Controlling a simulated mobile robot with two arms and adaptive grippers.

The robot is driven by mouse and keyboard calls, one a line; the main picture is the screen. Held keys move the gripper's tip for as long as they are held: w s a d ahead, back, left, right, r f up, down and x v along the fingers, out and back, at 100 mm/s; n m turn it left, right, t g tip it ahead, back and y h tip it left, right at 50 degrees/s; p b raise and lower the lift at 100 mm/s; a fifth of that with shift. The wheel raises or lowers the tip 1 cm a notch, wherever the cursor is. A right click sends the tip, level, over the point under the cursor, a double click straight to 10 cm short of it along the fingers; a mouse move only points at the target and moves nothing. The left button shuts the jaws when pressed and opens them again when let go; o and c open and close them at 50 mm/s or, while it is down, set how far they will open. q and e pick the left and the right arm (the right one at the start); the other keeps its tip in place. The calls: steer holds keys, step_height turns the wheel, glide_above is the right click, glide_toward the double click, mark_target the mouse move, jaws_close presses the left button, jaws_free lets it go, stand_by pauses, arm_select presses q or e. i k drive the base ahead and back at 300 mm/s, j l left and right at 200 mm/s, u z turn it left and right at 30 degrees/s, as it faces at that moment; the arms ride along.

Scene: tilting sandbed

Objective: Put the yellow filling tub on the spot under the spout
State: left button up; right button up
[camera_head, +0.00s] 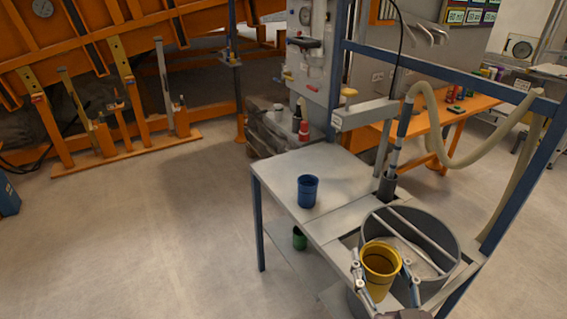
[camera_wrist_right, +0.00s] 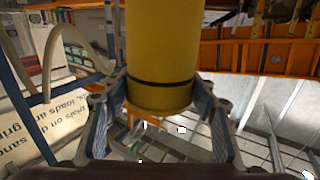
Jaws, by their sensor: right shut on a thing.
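The yellow tub (camera_head: 381,262) is an open-topped cup with a dark band, upright, in the head view at the lower right. My right gripper (camera_head: 382,278) is shut on it, one finger on each side, and holds it in front of the big round grey bin (camera_head: 457,240). In the right wrist view the tub (camera_wrist_right: 160,55) stands between the fingers (camera_wrist_right: 158,98). The spout looks to be the upright tube with a dark lower end (camera_head: 387,187), at the back right of the grey table. I cannot make out the spot under it. My left gripper is not in view.
A blue cup (camera_head: 308,191) stands on the grey table (camera_head: 312,163), left of the bin. A green cup (camera_head: 299,238) sits on the lower shelf. Blue frame posts and a beige hose (camera_head: 470,155) border the right side. The table's back left is clear.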

mark_target(309, 168)
steer(key=i+j, duration=1.25)
steer(key=i+l+z, duration=0.15)
steer(key=i+l, duration=0.65)
steer(key=k+l, duration=0.1)
steer(key=l, duration=0.1)
